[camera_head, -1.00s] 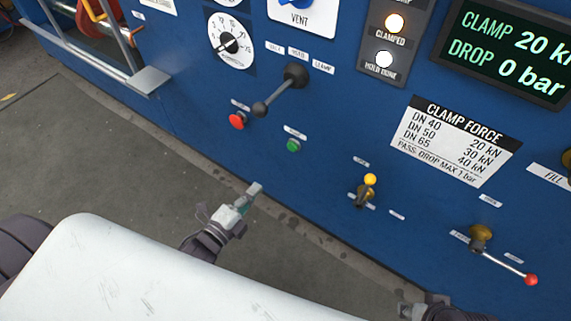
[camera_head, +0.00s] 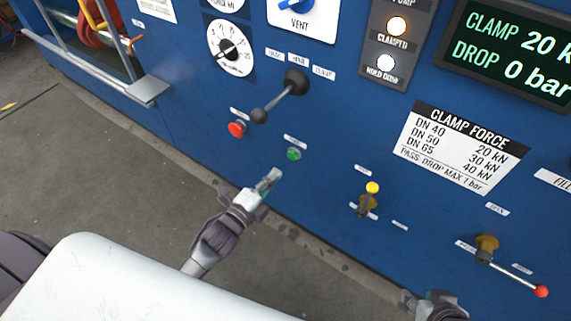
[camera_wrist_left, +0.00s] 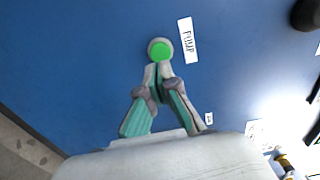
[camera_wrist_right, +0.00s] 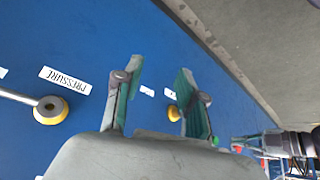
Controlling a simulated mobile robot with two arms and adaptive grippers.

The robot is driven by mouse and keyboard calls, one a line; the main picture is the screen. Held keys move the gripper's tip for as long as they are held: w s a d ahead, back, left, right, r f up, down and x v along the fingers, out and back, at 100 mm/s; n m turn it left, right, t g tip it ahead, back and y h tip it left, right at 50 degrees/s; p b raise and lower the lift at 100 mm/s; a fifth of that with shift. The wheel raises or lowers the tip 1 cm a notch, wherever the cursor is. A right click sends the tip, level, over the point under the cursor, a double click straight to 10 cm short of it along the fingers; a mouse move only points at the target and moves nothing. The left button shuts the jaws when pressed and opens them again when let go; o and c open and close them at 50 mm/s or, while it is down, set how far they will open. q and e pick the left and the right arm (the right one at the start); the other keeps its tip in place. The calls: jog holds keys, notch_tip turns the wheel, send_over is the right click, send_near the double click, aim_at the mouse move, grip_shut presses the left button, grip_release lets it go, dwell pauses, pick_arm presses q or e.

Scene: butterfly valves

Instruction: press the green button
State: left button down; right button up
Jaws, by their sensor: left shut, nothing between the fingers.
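The green button (camera_head: 293,154) sits on the blue panel below the red button. In the left wrist view the green button (camera_wrist_left: 160,50) has a pale ring and lies just beyond my fingertips, beside a label reading PUMP. My left gripper (camera_head: 272,176) is shut and empty, just below and left of the button in the head view; it also shows in the left wrist view (camera_wrist_left: 158,68). I cannot tell whether it touches the ring. My right gripper (camera_wrist_right: 160,68) is open and empty; it shows partly at the bottom of the head view (camera_head: 424,296).
A red button (camera_head: 237,129) and a black-knobbed lever (camera_head: 280,98) are above the green button. A yellow-tipped toggle (camera_head: 368,200) and a red-tipped lever (camera_head: 510,268) are to the right. The floor (camera_head: 90,165) in front of the panel is clear.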

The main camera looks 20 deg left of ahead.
aim_at(291, 157)
pick_arm(q)
jog(key=b+x, duration=0.1)
jog(key=x, duration=0.4)
jog(key=shift+w, duration=0.1)
jog(key=shift+w+d, duration=0.1)
jog(key=shift+w, duration=0.25)
pick_arm(e)
jog(key=w+a+r+t+y, duration=0.1)
jog(key=w+a+r+t, duration=0.1)
jog(key=w, duration=0.3)
jog(key=shift+w+r+t, duration=0.3)
jog(key=shift+r+t, duration=0.3)
jog(key=shift+t, duration=0.2)
